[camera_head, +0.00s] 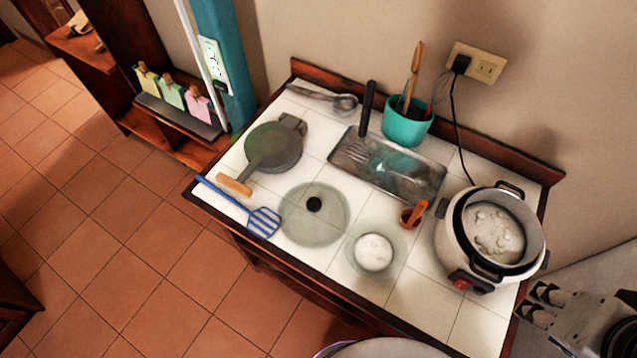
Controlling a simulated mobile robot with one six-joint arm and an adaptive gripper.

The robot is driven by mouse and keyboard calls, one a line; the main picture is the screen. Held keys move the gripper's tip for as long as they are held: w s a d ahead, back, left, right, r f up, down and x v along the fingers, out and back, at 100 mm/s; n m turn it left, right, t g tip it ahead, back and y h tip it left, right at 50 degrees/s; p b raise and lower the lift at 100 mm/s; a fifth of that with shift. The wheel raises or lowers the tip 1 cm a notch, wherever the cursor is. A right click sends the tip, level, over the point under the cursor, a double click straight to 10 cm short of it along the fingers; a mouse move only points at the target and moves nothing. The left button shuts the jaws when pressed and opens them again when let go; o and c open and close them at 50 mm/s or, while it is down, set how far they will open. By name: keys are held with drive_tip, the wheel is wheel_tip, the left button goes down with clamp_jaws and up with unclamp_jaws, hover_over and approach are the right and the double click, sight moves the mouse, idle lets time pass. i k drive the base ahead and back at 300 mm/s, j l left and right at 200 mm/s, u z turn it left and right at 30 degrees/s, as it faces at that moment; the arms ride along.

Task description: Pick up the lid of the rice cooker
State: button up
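The rice cooker (453,232) stands at the right end of the white tiled table, its top open and pale contents showing inside. A round glass lid with a black knob (314,214) lies flat on the table, left of the cooker, between the blue slotted spatula and a small glass bowl. My gripper (534,302) is at the lower right, beside the table's right edge and close to the cooker. Its two fingers look apart with nothing between them. It is far to the right of the lid.
A glass bowl of white food (373,252), a small brown cup (411,217), a metal tray (388,168), a grey pan (274,147), a blue spatula (240,209) and a teal utensil pot (407,125) crowd the table. The cooker's black cord runs to the wall outlet (478,63).

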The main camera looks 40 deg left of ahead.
sight(313, 214)
drive_tip(key=k+u, duration=0.1)
drive_tip(key=u, duration=1.8)
drive_tip(key=i+j+z, duration=0.1)
drive_tip(key=j, duration=0.25)
drive_tip(key=i+j+z, duration=0.1)
drive_tip(key=i+j, duration=0.15)
drive_tip(key=i+j+z, duration=0.1)
drive_tip(key=j, duration=0.35)
drive_tip(key=i+j+z, duration=0.15)
drive_tip(key=j, duration=0.25)
